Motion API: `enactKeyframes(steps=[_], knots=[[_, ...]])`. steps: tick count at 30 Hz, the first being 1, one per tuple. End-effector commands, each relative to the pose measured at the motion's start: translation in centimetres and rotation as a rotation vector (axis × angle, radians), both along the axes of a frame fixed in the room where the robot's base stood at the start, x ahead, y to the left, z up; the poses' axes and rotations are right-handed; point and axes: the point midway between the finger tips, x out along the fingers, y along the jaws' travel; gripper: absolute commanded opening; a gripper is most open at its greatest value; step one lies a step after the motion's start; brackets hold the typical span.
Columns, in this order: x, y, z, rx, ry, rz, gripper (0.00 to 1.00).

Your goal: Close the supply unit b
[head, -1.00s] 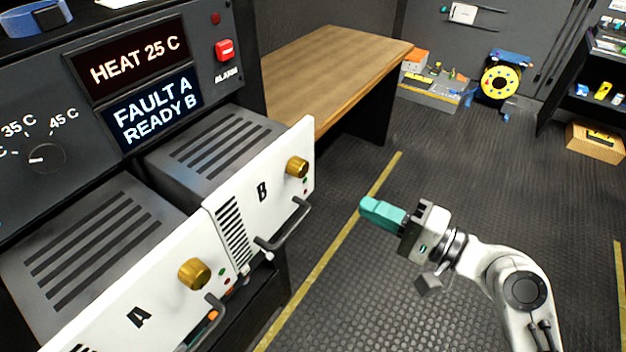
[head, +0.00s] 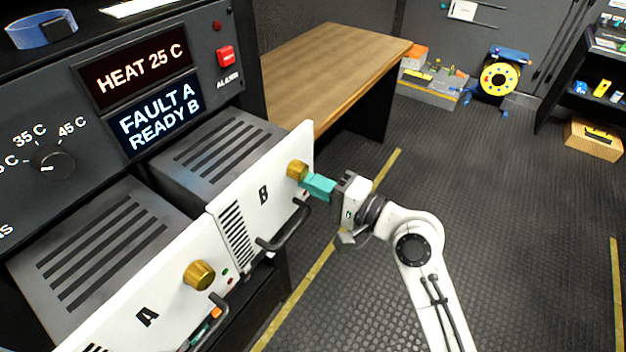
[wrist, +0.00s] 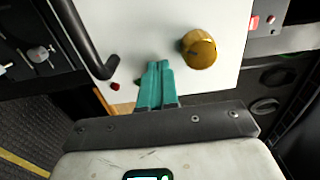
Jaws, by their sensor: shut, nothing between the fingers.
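Supply unit B (head: 272,184) is a grey slotted box with a white front panel, pulled out of the rack. Its panel carries a brass knob (head: 297,170) and a dark bar handle (head: 285,230). My gripper (head: 308,184) has teal fingers, shut and empty, at the right part of panel B, just below the knob. In the wrist view the fingertips (wrist: 157,66) point at the white panel (wrist: 150,30), between the handle (wrist: 82,38) and the brass knob (wrist: 198,48). I cannot tell whether they touch it.
Supply unit A (head: 150,300) is also pulled out, beside B on the left. The display (head: 158,112) reads FAULT A, READY B. A wooden table (head: 335,65) stands behind B. The floor to the right (head: 500,200) is clear.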

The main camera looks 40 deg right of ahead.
Motion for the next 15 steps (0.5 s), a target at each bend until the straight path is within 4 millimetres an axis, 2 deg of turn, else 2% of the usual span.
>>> enactKeyframes(steps=[8, 11, 15], knots=[[0.3, 0.1, 0.1, 0.000, -0.001, 0.001, 0.00], [1.4, 0.5, 0.2, 0.002, -0.002, 0.002, 0.00], [4.0, 1.4, 0.3, 0.002, -0.002, 0.003, 0.00]])
